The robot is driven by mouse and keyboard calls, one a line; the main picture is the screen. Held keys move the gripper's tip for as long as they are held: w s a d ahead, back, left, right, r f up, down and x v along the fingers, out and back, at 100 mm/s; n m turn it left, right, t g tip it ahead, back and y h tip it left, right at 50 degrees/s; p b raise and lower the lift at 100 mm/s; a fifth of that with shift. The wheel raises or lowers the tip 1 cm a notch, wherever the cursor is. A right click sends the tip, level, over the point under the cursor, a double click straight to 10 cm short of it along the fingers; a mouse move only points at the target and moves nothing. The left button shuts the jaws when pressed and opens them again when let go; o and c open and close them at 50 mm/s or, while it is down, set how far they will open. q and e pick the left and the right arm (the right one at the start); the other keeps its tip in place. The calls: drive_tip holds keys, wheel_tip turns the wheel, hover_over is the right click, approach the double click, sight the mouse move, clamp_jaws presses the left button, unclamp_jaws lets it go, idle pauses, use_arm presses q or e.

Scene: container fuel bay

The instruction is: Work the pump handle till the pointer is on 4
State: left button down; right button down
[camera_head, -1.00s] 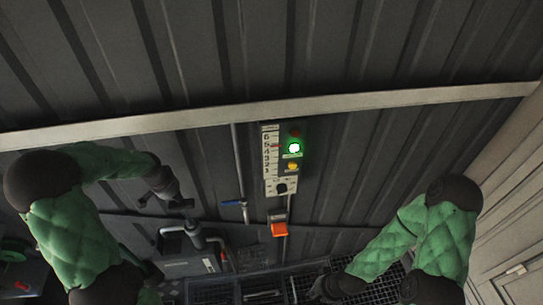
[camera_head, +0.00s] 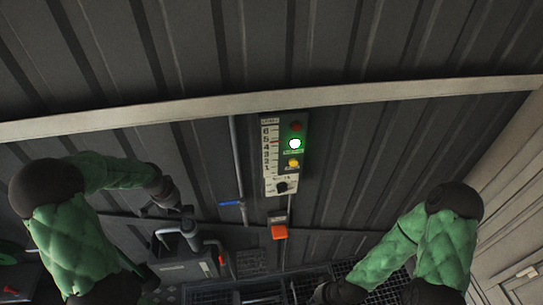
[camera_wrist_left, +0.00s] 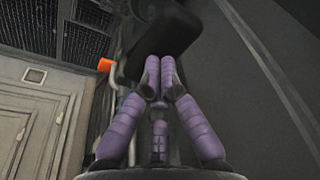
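The gauge board (camera_head: 270,177) hangs on the ribbed wall, with a column of numbers up to 6. A small red mark shows beside about 5; it is too small to tell whether this is the pointer. The pump (camera_head: 182,270) is a grey box with a pipe, low at the left. My left gripper (camera_head: 185,210) is at the top of the pump's lever. In the left wrist view its purple fingers (camera_wrist_left: 159,72) close together at a black block, the pump handle (camera_wrist_left: 170,30). My right gripper (camera_head: 322,294) is low at the bottom edge, its fingers unclear.
A green lamp (camera_head: 295,143) is lit beside the scale, with a red button above and a yellow one below. A blue-handled valve (camera_head: 231,203) and an orange box (camera_head: 279,232) are right of the pump. Dark grating (camera_head: 375,272) lies below.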

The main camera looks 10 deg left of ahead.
sight(182, 216)
use_arm(q)
drive_tip(key=shift+s+b+x, duration=0.25)
drive_tip(key=shift+b+x, duration=0.5)
drive_tip(key=shift+x, duration=0.3)
drive_tip(key=shift+s+b+x, duration=0.25)
drive_tip(key=shift+b+x, duration=0.45)
drive_tip(key=shift+x, duration=0.4)
drive_tip(key=shift+s+b+x, duration=0.25)
drive_tip(key=shift+b+x, duration=0.5)
drive_tip(key=shift+x, duration=0.3)
drive_tip(key=p+v, duration=0.2)
drive_tip(key=w+p+v, duration=0.1)
drive_tip(key=v, duration=0.2)
drive_tip(key=shift+d+r+p, duration=0.1)
drive_tip(key=shift+r+p, duration=0.1)
drive_tip(key=shift+p, duration=0.15)
drive_tip(key=shift+w+p+v, duration=0.25)
drive_tip(key=shift+p+v, duration=0.45)
drive_tip(key=shift+v, duration=0.5)
drive_tip(key=shift+w+p+v, duration=0.25)
drive_tip(key=shift+p+v, duration=0.5)
drive_tip(key=shift+v, duration=0.5)
drive_tip(key=shift+w+p+v, duration=0.25)
drive_tip(key=shift+p+v, duration=0.45)
drive_tip(key=shift+v, duration=0.5)
drive_tip(key=shift+w+r, duration=0.1)
drive_tip(key=shift+r, duration=0.05)
